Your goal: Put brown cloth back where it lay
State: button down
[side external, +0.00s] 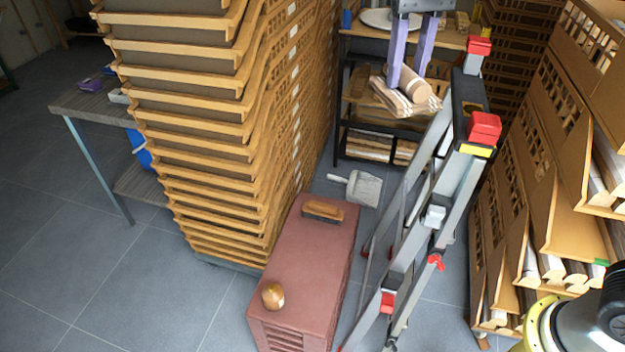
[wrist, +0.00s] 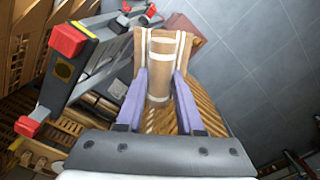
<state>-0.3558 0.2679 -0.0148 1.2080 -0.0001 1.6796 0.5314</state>
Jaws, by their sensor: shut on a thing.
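The brown cloth (side external: 414,84) is a tan bundle with white stripes, partly rolled, and it hangs from my gripper (side external: 407,78) at the top of the side view. My gripper's purple fingers are shut on it. In the wrist view, the cloth (wrist: 161,70) stands upright as a roll between the two fingertips (wrist: 160,88), with a flatter striped part behind it. In the side view it is in front of a dark shelf rack (side external: 345,130); I cannot tell whether it touches anything there.
A folding ladder (side external: 447,205) with red caps stands just right of the cloth. A reddish chest (side external: 315,262) carries a brush (side external: 323,210) and a rounded wooden object (side external: 273,296). A dustpan (side external: 363,188) lies beyond it.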

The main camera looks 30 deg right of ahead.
jog(key=s+a+f+n, duration=0.2)
jog(key=s+a, duration=0.3)
jog(key=s, duration=0.3)
notch_tip(320, 180, down, 50)
jog(key=w+a+f, duration=0.2)
jog(key=w+f, duration=0.1)
jog(key=w, duration=0.1)
jog(key=w+a+f, duration=0.2)
jog(key=w+f, duration=0.1)
jog(key=w+a+f, duration=0.3)
jog(key=w, duration=0.1)
jog(key=shift+w+a+f, duration=0.1)
jog(key=shift+w+f, duration=0.2)
jog(key=shift+w, duration=0.05)
jog(key=shift+w+a+f, duration=0.15)
jog(key=shift+w+f, duration=0.05)
jog(key=shift+f, duration=0.05)
jog(key=shift+w+a+f, duration=0.1)
jog(key=shift+w+f, duration=0.1)
jog(key=shift+f, duration=1.55)
jog(key=shift+f, duration=0.15)
jog(key=c, duration=0.5)
grip_release()
jog(key=shift+c, duration=0.2)
